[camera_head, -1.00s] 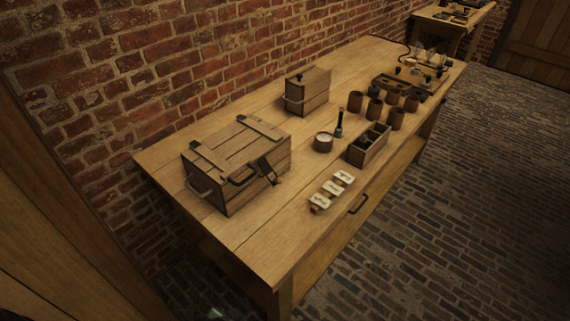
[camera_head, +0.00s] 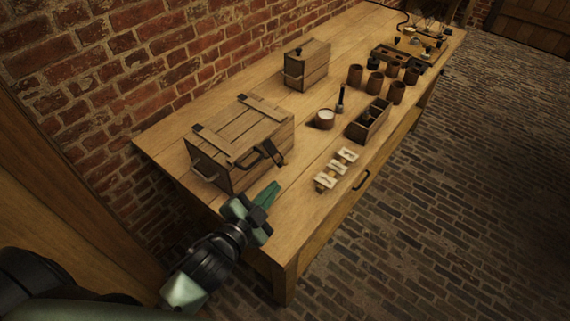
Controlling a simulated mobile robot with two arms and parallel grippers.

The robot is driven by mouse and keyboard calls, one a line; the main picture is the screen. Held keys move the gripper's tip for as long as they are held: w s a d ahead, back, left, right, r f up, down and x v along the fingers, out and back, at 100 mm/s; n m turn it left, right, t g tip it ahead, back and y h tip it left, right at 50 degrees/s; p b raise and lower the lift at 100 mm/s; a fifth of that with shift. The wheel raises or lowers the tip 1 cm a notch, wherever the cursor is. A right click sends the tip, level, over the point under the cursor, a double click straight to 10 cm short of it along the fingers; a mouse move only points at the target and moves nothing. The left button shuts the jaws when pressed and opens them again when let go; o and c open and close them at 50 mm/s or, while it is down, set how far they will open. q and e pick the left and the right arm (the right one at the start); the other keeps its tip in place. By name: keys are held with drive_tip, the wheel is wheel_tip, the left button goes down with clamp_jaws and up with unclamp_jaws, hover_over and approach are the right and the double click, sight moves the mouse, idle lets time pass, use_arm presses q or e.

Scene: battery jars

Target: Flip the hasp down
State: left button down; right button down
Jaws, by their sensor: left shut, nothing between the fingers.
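A wooden chest (camera_head: 238,152) with a slatted lid stands at the left end of the workbench, lid closed. A dark metal hasp (camera_head: 273,153) sits on its front, sticking out at a slant near the right side. My right gripper is not in view.
Behind the chest stands a smaller wooden box (camera_head: 307,66). To the right are a small round bowl (camera_head: 325,119), an open wooden box (camera_head: 368,121), several brown cups (camera_head: 396,92) and a row of pale cards (camera_head: 337,168).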

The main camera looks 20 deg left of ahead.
use_arm(q)
drive_tip(key=a+f+p+x, duration=0.1)
drive_tip(key=p+x, duration=0.2)
drive_tip(key=x, duration=0.8)
drive_tip(key=shift+w+a+m+t, duration=0.15)
drive_tip(key=shift+a+m+t, duration=0.15)
drive_tip(key=shift+a, duration=0.2)
drive_tip(key=shift+f, duration=0.1)
